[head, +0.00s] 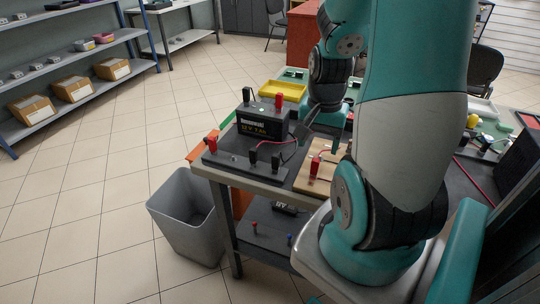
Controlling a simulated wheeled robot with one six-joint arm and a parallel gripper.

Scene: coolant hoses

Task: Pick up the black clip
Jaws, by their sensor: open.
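Several small black clip-like pieces show in the head view, and I cannot tell for certain which one is the black clip. One black clip (276,163) stands upright near the front right end of a dark board (235,168), with another dark upright piece (253,157) close to its left. A further black piece (246,96) stands on top of the battery (262,124). My gripper (303,132) hangs just right of the battery, above and right of the board. It is open, holds nothing that I can see, and is partly hidden by my arm.
A yellow tray (283,90) lies behind the battery. A grey bin (187,217) stands on the floor beside the table. My arm hides much of the right side.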

